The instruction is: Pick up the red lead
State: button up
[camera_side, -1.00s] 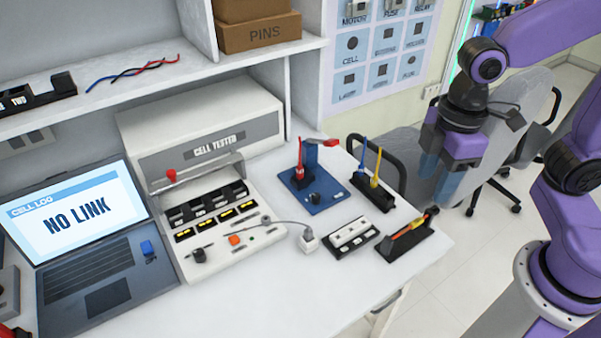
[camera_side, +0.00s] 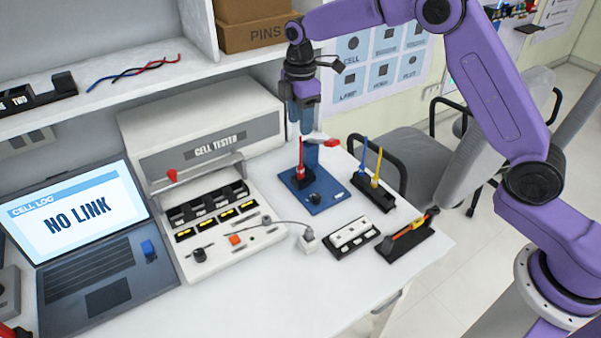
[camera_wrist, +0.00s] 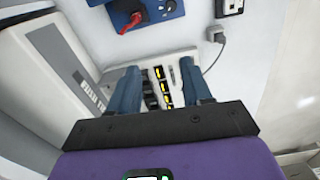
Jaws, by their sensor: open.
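The red lead (camera_side: 301,168) stands upright in a black holder on a small blue board (camera_side: 328,201) on the bench. My gripper (camera_side: 300,124) is open, with its blue fingers pointing down, above the red lead in the side view. Its fingers (camera_wrist: 160,66) have nothing between them in the wrist view; part of the cell tester shows behind them. A red piece (camera_wrist: 130,21) shows on the blue board at the top of the wrist view; I cannot tell whether it is the lead or the red-tipped part beside it.
A blue post with a red-handled top (camera_side: 326,143) stands close beside the red lead. The cell tester (camera_side: 215,140) is to the left. A black rack with blue and yellow leads (camera_side: 373,192) is to the right.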

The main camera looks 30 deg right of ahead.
send_over(300, 166)
notch_tip(300, 166, down, 3)
jog(key=shift+n, duration=0.4)
jog(key=f, duration=1.2)
jog(key=shift+w+d+f, duration=0.15)
jog(key=shift+d+f, duration=0.05)
jog(key=shift+f, duration=0.15)
jog(key=shift+s+a+f, duration=0.1)
jog(key=shift+s+f, duration=0.05)
jog(key=shift+f, duration=1.15)
jog(key=shift+s+a+f, duration=0.1)
jog(key=shift+f, duration=1.2)
jog(key=shift+c, duration=0.3)
grip_shut()
